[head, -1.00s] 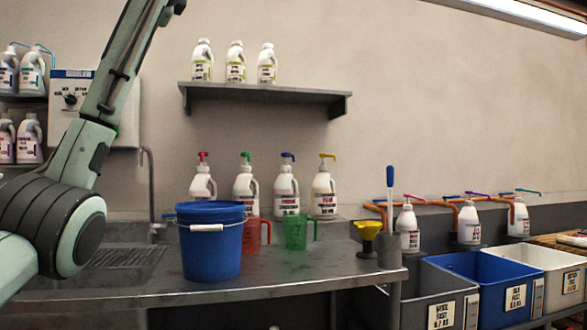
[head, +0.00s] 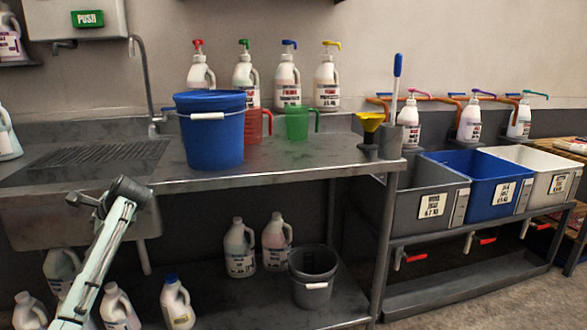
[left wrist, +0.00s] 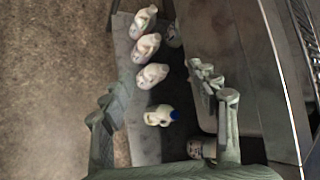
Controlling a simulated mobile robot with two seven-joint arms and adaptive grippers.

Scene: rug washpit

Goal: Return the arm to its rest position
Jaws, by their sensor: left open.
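My left arm rises from the lower left of the head view. Its gripper (head: 108,197) shows small, in front of the sink basin, below the level of the steel counter's top. In the left wrist view the two fingers of the left gripper (left wrist: 163,105) stand wide apart with nothing between them that they touch. Several white jugs lie beyond the fingers, including one with a blue cap (left wrist: 158,116). My right gripper is in neither view.
The steel counter (head: 270,172) holds a blue bucket (head: 212,140), a red jug (head: 257,125) and a green jug (head: 297,122). White jugs and a dark bucket (head: 314,275) stand on the lower shelf. Grey, blue (head: 490,195) and white bins stand right.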

